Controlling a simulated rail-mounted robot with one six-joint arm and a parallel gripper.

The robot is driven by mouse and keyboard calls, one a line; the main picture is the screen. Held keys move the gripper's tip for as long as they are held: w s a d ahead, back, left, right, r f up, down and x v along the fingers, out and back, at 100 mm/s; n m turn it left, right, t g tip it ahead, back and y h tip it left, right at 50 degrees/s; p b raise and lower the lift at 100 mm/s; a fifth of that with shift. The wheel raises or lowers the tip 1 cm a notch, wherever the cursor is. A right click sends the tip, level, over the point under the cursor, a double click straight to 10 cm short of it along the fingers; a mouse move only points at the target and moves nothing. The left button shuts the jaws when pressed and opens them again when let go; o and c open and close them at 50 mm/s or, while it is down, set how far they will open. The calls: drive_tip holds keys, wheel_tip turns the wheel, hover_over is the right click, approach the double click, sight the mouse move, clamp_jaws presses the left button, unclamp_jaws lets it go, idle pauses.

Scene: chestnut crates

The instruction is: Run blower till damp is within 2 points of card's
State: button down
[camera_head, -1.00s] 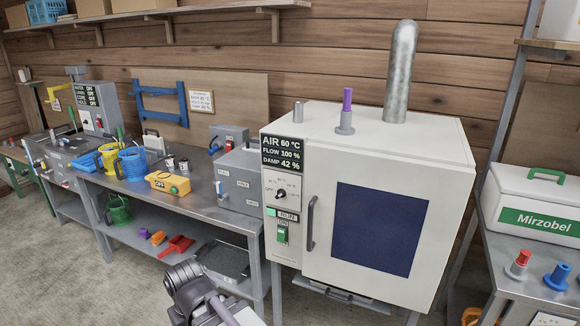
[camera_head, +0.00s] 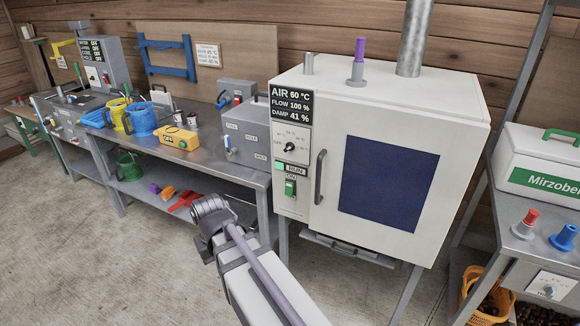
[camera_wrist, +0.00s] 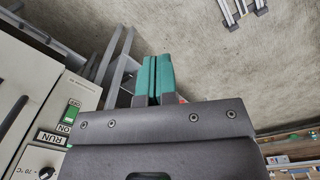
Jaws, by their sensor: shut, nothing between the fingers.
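The white drying cabinet (camera_head: 470,120) stands at centre right with its door shut. Its display (camera_head: 292,104) reads AIR 60 °C, FLOW 100 %, DAMP 41 %. Below are a black dial (camera_head: 290,146), a green RUN lamp (camera_head: 280,166) and a green switch (camera_head: 290,188) at ON.
An orange basket (camera_head: 488,292) sits beneath. The floor at front left is clear.

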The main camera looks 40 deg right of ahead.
sight(289, 189)
drive_tip(key=w+d+m+g+h+b, duration=0.1)
drive_tip(key=w+d+m+h, duration=0.2)
drive_tip(key=w+d+m, duration=0.7)
drive_tip(key=w+d+f+m+h+b, duration=0.1)
drive_tip(key=w+d+m+h+b, duration=0.1)
drive_tip(key=w+d+m, duration=0.9)
drive_tip(key=shift+w+d+f+m+g+h, duration=0.25)
drive_tip(key=shift+d+m+g+h, duration=0.25)
drive_tip(key=shift+d+m, duration=3.55)
drive_tip(key=d+f+b, duration=0.9)
